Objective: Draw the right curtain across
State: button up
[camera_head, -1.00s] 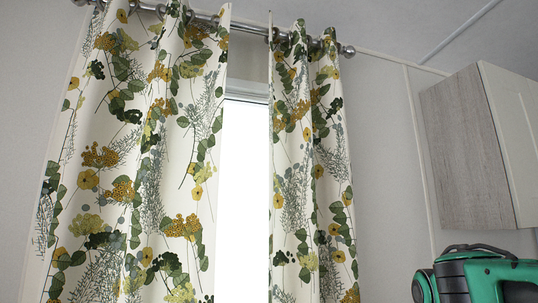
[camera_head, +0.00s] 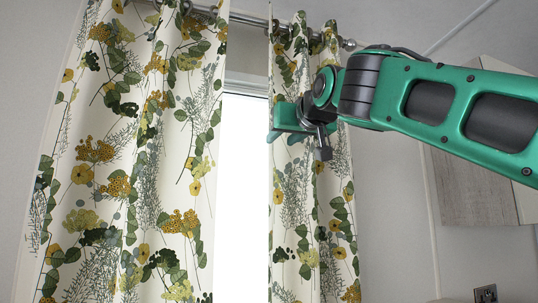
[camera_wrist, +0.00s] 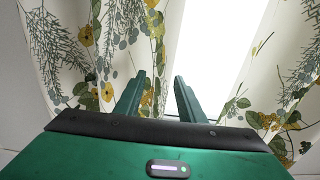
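The right curtain (camera_head: 300,215), cream with a green and yellow plant print, hangs gathered from the rail on the right of the bright window. My gripper (camera_head: 285,120) is in front of its upper part, with the green fingers near its window-side edge. In the wrist view the two fingers of my gripper (camera_wrist: 159,85) are apart. A printed curtain edge shows behind and between them, with bright window beyond the right finger. I cannot tell whether they touch the cloth. My arm and gripper hide part of the curtain.
The left curtain (camera_head: 130,170) hangs on the other side of the window (camera_head: 240,200). The metal rail (camera_head: 250,20) with its rings runs above. A wall cabinet (camera_head: 465,185) is at the right, partly behind my arm. A socket (camera_head: 486,294) is low on the wall.

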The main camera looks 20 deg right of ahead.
aim_at(271, 148)
jog(key=w, duration=0.9)
jog(key=shift+w, duration=0.35)
jog(key=shift+f, duration=0.1)
grip_shut()
